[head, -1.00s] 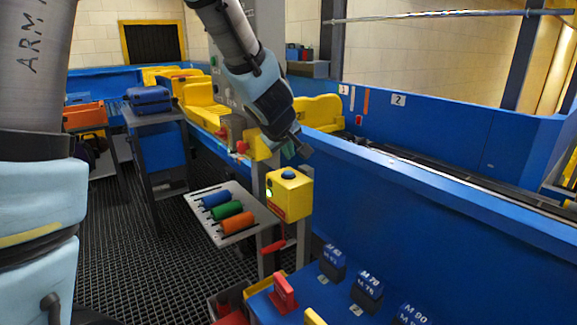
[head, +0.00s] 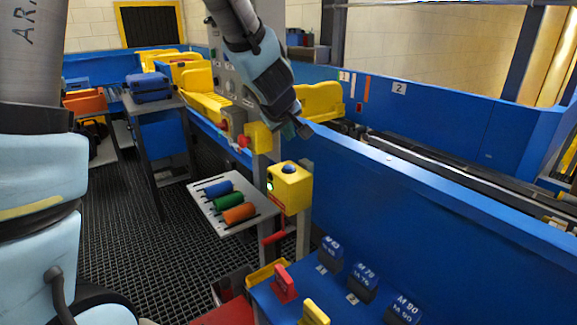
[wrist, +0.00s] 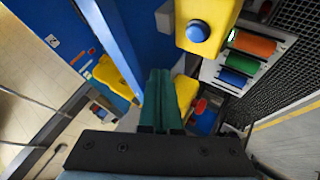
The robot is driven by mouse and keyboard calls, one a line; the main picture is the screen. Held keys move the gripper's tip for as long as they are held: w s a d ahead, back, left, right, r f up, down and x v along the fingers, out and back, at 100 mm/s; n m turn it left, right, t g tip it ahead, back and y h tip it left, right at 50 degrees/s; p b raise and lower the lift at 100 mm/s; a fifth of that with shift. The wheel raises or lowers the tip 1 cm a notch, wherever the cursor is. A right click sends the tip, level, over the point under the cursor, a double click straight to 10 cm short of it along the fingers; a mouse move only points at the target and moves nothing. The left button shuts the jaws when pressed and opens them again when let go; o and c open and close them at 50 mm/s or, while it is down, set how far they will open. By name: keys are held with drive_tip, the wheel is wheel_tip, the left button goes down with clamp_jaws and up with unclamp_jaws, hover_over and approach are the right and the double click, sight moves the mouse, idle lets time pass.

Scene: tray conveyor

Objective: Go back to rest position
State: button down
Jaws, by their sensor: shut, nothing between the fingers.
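My gripper (head: 304,131) hangs in the air at the end of my arm, in the upper middle of the head view, just above the yellow box (head: 290,188) with the blue button (head: 288,168). A clear gap lies between them. In the wrist view, the two green fingers (wrist: 160,100) lie side by side, shut and empty. The blue button also shows in the wrist view (wrist: 197,32), on the yellow box near the top.
A grey shelf (head: 262,218) with blue, green and orange cylinders sits left of the yellow box. A blue conveyor wall (head: 420,210) runs along the right. Labelled blue blocks (head: 362,280) and red and yellow handles stand below. Dark grated floor lies open at left.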

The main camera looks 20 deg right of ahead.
drive_tip(key=a+f+m+g+y, duration=0.2)
drive_tip(key=a+f, duration=0.1)
drive_tip(key=a, duration=1.3)
drive_tip(key=s+a+f+g+y, duration=0.1)
drive_tip(key=s+a, duration=0.4)
drive_tip(key=a, duration=0.5)
drive_tip(key=s+a+f+g+y, duration=0.2)
drive_tip(key=s+a+f, duration=0.1)
drive_tip(key=a, duration=0.7)
drive_tip(key=shift+s+f+m+g, duration=0.2)
drive_tip(key=shift+s+m+g, duration=0.2)
drive_tip(key=shift+s, duration=0.45)
